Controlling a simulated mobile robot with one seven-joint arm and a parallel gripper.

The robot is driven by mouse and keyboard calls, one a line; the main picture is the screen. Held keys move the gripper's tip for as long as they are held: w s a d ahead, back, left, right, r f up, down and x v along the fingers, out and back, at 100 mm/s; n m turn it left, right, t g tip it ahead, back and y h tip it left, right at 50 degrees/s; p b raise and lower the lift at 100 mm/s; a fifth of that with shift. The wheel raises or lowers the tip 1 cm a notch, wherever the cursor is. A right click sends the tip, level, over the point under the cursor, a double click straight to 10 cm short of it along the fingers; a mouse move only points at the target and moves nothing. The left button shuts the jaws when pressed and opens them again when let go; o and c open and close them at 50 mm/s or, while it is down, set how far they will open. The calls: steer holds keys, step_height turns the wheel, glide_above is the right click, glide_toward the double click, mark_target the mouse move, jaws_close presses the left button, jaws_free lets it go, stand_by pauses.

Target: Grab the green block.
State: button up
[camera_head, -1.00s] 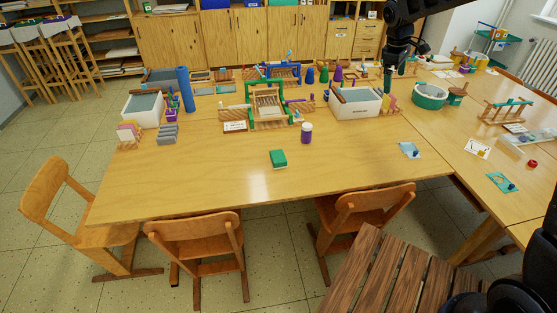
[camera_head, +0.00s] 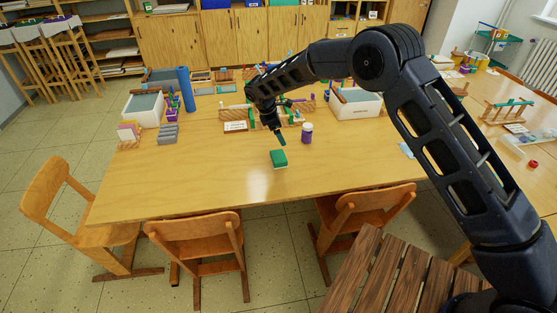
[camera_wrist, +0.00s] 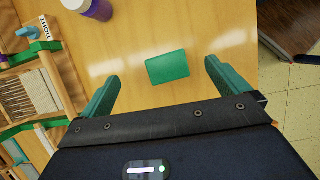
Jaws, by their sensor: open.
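The green block (camera_head: 279,158) lies on the wooden table, near the middle of its front half. In the wrist view the green block (camera_wrist: 167,67) shows as a flat green rectangle on bare table top, slightly tilted. My gripper (camera_head: 280,138) hangs over the table just above and behind the block. In the wrist view my gripper (camera_wrist: 160,80) has its two green fingers spread wide, with the block beyond the tips and between their lines. Nothing is between the fingers, and the block appears apart from them.
A purple bottle with a white cap (camera_head: 307,133) stands close to the right of the block. A small loom (camera_wrist: 45,90) is left in the wrist view. A white bin (camera_head: 358,104) and grey trays (camera_head: 168,134) stand farther off. The table front is clear.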

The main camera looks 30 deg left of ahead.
mark_target(278, 156)
steer(key=shift+n, duration=0.5)
steer(key=shift+s+f, duration=0.1)
steer(key=shift+f, duration=6.7)
steer(key=c, duration=0.9)
